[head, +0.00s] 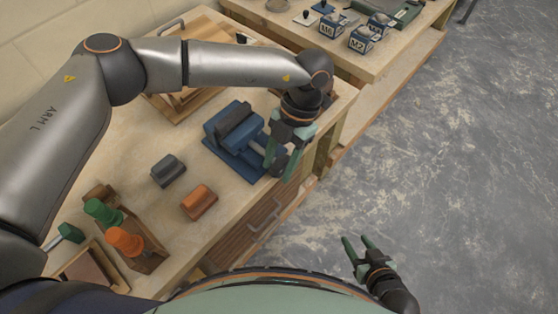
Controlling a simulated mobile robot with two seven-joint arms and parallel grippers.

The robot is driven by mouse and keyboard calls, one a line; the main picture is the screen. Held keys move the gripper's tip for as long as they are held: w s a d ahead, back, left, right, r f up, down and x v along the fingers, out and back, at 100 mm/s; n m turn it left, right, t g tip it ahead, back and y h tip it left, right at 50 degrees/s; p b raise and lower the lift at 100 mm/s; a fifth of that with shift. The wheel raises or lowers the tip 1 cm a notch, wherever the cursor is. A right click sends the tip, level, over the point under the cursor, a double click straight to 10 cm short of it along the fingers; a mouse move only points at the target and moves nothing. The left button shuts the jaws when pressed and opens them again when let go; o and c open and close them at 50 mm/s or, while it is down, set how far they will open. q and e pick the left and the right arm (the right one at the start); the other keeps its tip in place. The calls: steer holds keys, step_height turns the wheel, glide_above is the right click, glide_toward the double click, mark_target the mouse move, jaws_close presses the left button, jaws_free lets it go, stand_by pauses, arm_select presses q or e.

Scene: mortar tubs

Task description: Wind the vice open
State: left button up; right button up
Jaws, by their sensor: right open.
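The blue vice (227,137) stands on the wooden bench near its right edge, with dark jaws on top and a screw end pointing right. My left gripper (277,163) is at the vice's screw end, pointing down, with its green fingers around or beside a dark round part there. The fingers and wrist hide most of the handle, and I cannot tell whether they grip it. My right gripper (357,247) is open and empty, out over the floor at the lower right, away from the bench.
A grey block (168,171) and an orange block (199,202) lie left of and in front of the vice. A wooden rack with green and orange handles (125,241) stands at the lower left. A second bench behind carries labelled boxes (363,39). The floor at right is clear.

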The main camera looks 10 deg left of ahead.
arm_select(q)
jaws_close()
steer(key=shift+t+h, duration=0.3)
arm_select(e)
steer(key=shift+w, duration=0.1)
